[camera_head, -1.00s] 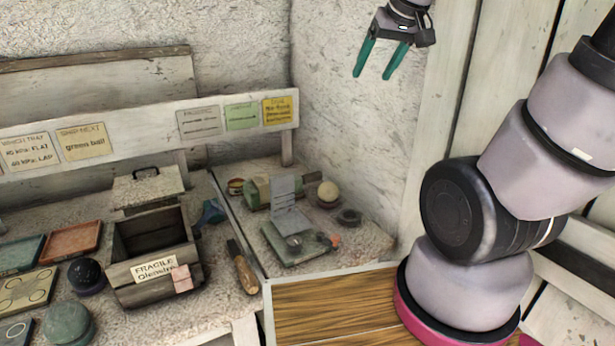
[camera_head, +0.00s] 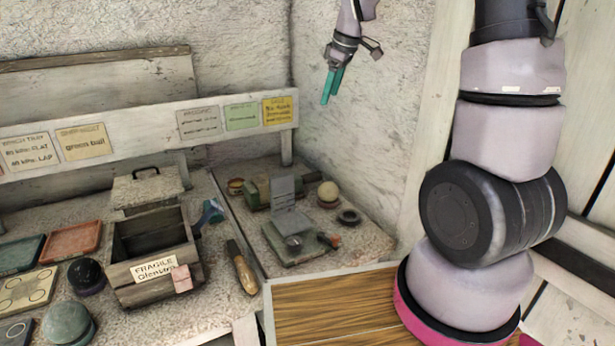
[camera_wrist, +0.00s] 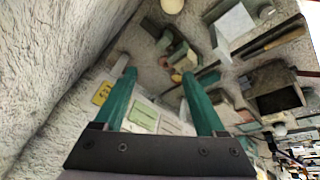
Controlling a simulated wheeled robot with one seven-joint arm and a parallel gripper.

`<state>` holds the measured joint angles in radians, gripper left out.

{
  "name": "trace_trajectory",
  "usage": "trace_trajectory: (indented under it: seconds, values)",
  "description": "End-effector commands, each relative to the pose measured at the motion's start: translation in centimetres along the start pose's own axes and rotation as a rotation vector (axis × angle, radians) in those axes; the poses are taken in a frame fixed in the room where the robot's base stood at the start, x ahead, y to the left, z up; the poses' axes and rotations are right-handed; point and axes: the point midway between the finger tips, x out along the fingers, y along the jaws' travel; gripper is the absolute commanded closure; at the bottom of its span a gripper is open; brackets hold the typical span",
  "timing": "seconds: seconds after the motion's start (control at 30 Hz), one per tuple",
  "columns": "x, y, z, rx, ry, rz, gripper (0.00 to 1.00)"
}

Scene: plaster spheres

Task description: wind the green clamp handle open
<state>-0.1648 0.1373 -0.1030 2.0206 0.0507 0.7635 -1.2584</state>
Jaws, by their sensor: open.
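My gripper (camera_head: 331,97) is open and empty, high above the bench's back right corner, with green fingers pointing down. The wrist view also shows the open fingers (camera_wrist: 158,76), with nothing between them. A green block-like fixture (camera_head: 257,193) stands on the bench below and left of my gripper, well apart from it.
A cream ball (camera_head: 328,191) and a dark ring (camera_head: 348,217) lie right of the fixture. A wooden FRAGILE box (camera_head: 152,268), a wooden-handled tool (camera_head: 243,272) and coloured trays (camera_head: 71,240) are on the left. A card rail (camera_head: 155,142) runs behind; a rough wall stands right.

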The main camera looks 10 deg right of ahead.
Motion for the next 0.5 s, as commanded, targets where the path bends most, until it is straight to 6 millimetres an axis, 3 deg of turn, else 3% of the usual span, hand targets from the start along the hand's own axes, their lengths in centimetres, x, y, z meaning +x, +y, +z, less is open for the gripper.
trace_trajectory:
  seconds: [0.03, 0.3, 0.5]
  values:
    - [2.3, 0.6, -0.5, -0.074, -0.02, -0.015, 0.27]
    - [14.1, 2.9, -2.1, -0.52, -0.094, -0.081, 0.27]
    - [21.5, 3.2, -2.1, -0.791, -0.13, -0.132, 0.27]
